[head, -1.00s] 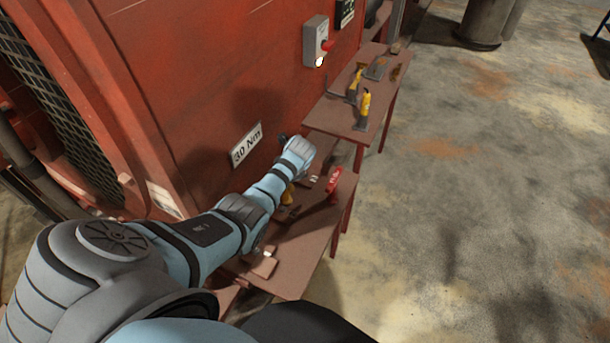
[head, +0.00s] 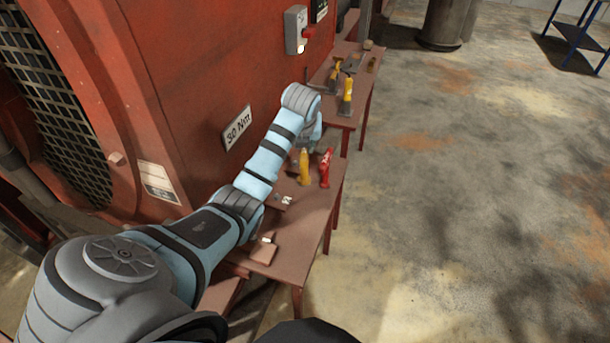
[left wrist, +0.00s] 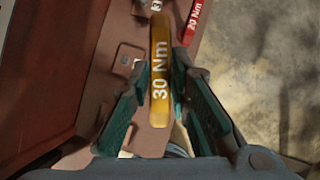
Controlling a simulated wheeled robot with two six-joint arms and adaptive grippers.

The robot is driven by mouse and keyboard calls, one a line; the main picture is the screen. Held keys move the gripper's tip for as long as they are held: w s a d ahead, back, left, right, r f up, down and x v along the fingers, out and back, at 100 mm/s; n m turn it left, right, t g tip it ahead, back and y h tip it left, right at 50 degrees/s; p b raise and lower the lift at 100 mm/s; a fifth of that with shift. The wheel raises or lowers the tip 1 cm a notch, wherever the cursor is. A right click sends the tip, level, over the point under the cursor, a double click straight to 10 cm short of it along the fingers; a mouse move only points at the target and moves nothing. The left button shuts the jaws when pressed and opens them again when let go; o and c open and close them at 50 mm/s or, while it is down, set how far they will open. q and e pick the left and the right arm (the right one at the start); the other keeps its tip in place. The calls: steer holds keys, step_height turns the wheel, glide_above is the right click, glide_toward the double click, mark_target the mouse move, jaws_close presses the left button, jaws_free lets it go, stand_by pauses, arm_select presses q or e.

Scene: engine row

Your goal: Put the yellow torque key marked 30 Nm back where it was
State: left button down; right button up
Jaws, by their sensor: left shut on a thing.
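The yellow torque key (left wrist: 160,85), marked 30 Nm, is between the two teal fingers of my left gripper (left wrist: 162,75) in the left wrist view. The gripper is shut on it. In the head view the yellow key (head: 304,167) shows below my left wrist, over or at the near brown table; whether it touches the top is unclear. The gripper fingers are mostly hidden behind my arm there. A red key (head: 325,168) stands just right of it, and the left wrist view shows its 20 Nm mark (left wrist: 194,20). My right gripper is not in view.
A 30 Nm plate (head: 238,127) is on the red engine wall, left of my arm. The near brown table (head: 312,215) bears small pieces. A farther table (head: 338,109) holds yellow-handled tools. A grey switch box (head: 296,30) is on the wall.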

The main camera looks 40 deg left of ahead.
arm_select(q)
steer(key=s+d+r+m+h+b, duration=0.1)
steer(key=m+b, duration=0.1)
steer(key=s+d+r+m+t+h+b, duration=0.1)
steer(key=s+r+m+b, duration=0.1)
steer(key=shift+s+d+r, duration=0.15)
steer(key=shift+d+r, duration=0.05)
steer(key=shift+r, duration=0.1)
steer(key=s+d+f+m+h+b, duration=0.1)
steer(key=s+f+m+b, duration=0.1)
steer(key=f+b, duration=0.3)
steer(key=s+d+f+m+h+b, duration=0.1)
steer(key=f+b, duration=0.4)
steer(key=f, duration=0.8)
steer(key=shift+s+d+m+b, duration=0.15)
steer(key=shift+s+m+b, duration=0.2)
steer(key=shift+m, duration=0.15)
steer(key=shift+f, duration=0.1)
steer(key=shift+f, duration=0.15)
steer(key=c, duration=1.5)
jaws_free()
